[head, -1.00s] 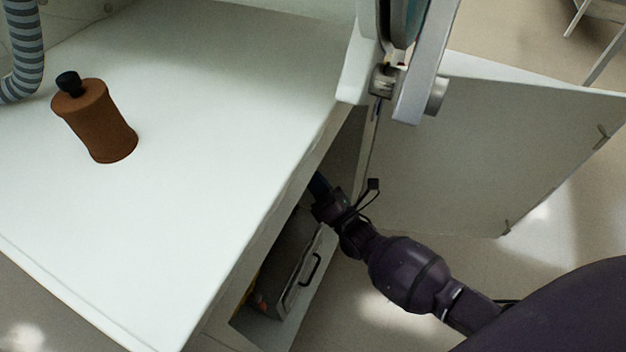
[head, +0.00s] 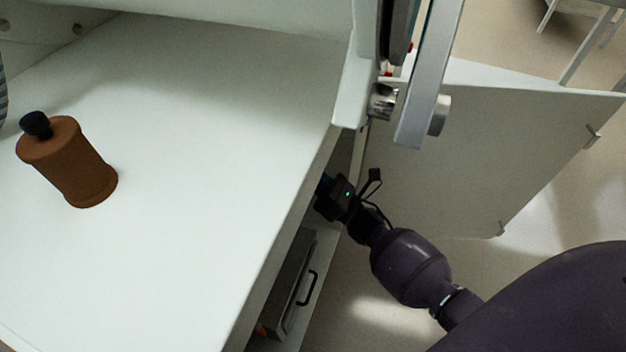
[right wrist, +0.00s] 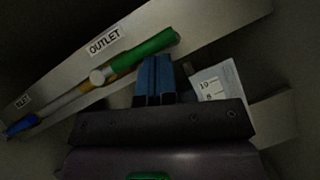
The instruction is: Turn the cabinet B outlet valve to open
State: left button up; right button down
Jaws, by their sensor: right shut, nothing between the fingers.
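In the dark right wrist view, an OUTLET label (right wrist: 104,40) sits on a pale bar above a valve with a green handle (right wrist: 145,52). The handle slants up to the right, roughly in line with the pipe, from a pale round hub (right wrist: 97,76). My right gripper (right wrist: 154,60) has blue fingers, shut and empty, with the tips just below the green handle; I cannot tell if they touch it. In the head view my right arm reaches into the opening under the white worktop (head: 220,120), and the right fingers are mostly hidden. My left gripper is out of view.
A blue handle (right wrist: 22,125) lies at left by a partly readable label. A tag with numbers (right wrist: 210,85) is right of the fingers. A brown bottle (head: 70,165) stands on top.

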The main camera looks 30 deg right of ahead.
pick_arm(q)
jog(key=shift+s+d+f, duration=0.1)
pick_arm(e)
jog(key=shift+d+r, duration=0.15)
dwell(0.5)
pick_arm(q)
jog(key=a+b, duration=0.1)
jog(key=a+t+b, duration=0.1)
jog(key=b, duration=0.1)
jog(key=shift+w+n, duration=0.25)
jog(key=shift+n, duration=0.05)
pick_arm(e)
jog(key=s+d+f, duration=0.5)
jog(key=s+f, duration=0.2)
jog(key=f, duration=0.2)
jog(key=shift+d+f, duration=0.25)
jog(key=shift+d, duration=0.05)
